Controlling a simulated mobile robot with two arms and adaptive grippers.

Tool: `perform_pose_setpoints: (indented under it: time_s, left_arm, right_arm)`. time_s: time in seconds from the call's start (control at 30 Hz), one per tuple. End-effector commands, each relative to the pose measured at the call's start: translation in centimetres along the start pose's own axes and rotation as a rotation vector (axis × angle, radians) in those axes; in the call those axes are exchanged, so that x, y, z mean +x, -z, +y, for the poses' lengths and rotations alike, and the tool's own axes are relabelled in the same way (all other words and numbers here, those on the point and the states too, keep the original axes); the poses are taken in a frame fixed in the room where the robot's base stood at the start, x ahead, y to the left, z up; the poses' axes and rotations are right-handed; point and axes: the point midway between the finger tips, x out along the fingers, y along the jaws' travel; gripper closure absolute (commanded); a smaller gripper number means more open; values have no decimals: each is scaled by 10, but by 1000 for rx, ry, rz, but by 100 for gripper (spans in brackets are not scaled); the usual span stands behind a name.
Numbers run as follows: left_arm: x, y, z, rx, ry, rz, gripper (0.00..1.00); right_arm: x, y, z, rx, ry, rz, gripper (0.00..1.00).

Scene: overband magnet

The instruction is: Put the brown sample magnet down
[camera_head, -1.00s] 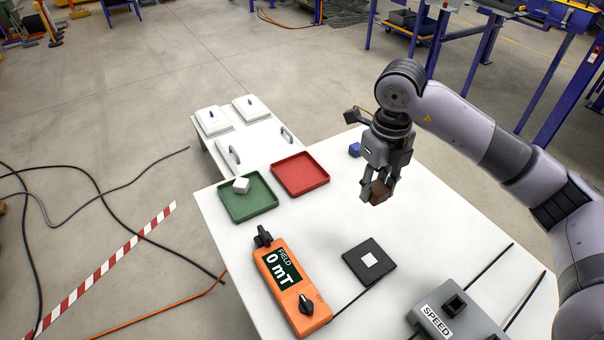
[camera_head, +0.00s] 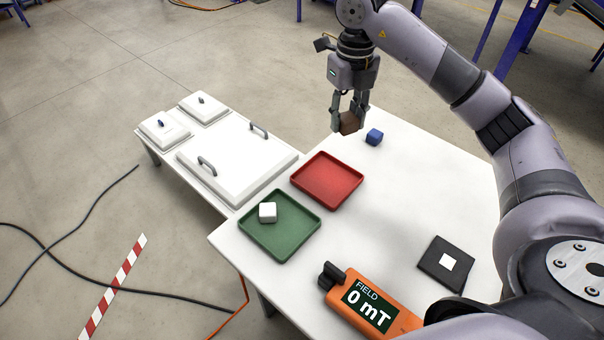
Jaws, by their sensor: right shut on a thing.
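The brown sample magnet (camera_head: 350,122) is a small brown cube. My right gripper (camera_head: 348,120) is shut on it and holds it, fingers pointing down, near the far edge of the white table (camera_head: 400,195). My left gripper is not in view.
A red tray (camera_head: 327,181) is empty; a green tray (camera_head: 280,250) holds a white cube (camera_head: 267,212). An orange field meter (camera_head: 372,305) reads 0 mT. A black pad (camera_head: 432,263) has a white square. A lidded white bench (camera_head: 235,160) adjoins.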

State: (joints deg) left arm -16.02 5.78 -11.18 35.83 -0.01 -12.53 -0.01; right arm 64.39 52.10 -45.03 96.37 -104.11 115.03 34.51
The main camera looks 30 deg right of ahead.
Motion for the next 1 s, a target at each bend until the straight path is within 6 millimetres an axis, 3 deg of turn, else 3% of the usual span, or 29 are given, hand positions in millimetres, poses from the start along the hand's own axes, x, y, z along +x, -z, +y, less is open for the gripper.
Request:
perform_pose_setpoints:
  time_s: [0.17,0.33,0.63,1.0]
  left_arm:
    - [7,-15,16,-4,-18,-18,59]
    - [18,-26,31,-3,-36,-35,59]
    - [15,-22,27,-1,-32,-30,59]
    - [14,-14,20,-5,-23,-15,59]
  right_arm:
    - [20,0,-2,6,-2,5,100]
    - [64,1,-1,5,-4,8,100]
    - [135,1,-2,8,-1,6,100]
    - [171,1,-2,7,-1,3,100]
